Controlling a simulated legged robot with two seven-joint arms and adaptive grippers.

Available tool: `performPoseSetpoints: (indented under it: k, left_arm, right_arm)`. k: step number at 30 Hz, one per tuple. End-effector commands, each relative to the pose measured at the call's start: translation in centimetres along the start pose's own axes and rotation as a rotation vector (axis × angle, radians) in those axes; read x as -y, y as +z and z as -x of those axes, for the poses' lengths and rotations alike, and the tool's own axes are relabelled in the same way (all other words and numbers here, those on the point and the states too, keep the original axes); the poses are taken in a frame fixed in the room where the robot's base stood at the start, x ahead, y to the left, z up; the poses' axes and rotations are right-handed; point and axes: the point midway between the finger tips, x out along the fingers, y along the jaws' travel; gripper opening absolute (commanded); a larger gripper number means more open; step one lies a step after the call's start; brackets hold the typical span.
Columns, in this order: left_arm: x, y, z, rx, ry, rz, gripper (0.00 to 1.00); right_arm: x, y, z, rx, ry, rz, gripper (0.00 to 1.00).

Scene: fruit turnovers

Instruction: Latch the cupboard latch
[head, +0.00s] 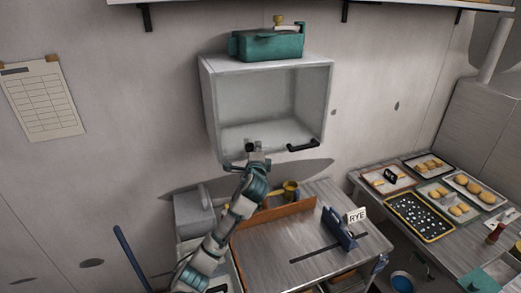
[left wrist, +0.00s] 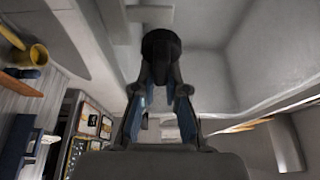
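The cupboard (head: 208,105) is a pale grey box on the wall with its front open and its inside empty. A black handle (head: 301,146) sits at its lower right front edge. I cannot make out a separate latch. My left gripper (head: 256,147) is at the cupboard's lower front edge, left of the handle. My right gripper does not clearly show.
A teal box (head: 268,46) stands on top of the cupboard. Below is a worktop (head: 285,240) with an orange-brown board (head: 275,215), a yellow mug (head: 290,190) and a blue stand with a RYE card (head: 357,215). Trays of pastries (head: 420,215) lie on the right counter.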

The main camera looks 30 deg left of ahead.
Motion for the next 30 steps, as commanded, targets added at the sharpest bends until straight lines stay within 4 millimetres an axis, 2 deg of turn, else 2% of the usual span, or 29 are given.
performPoseSetpoints:
  k: [1,3,17,20,30]
  left_arm:
    - [-0.5,0.4,-0.2,0.011,0.011,-0.003,0.24]
    - [-0.4,0.4,-0.2,0.011,0.009,-0.002,0.38]
    - [0.1,-0.1,0.5,0.004,0.0,-0.002,0.38]
    - [0.0,-0.1,1.6,0.003,0.0,-0.002,0.38]
    - [-0.1,0.0,8.9,0.003,0.0,-0.001,0.38]
  right_arm:
    - [-0.1,0.0,0.0,0.0,0.001,0.0,0.0]
    - [-0.1,0.0,0.0,0.0,0.001,0.0,0.0]
    - [0.0,0.0,0.0,-0.002,0.0,0.0,0.0]
    - [0.0,0.0,0.0,-0.002,0.0,0.0,0.0]
    - [0.0,0.1,0.0,-0.002,0.0,0.0,0.0]
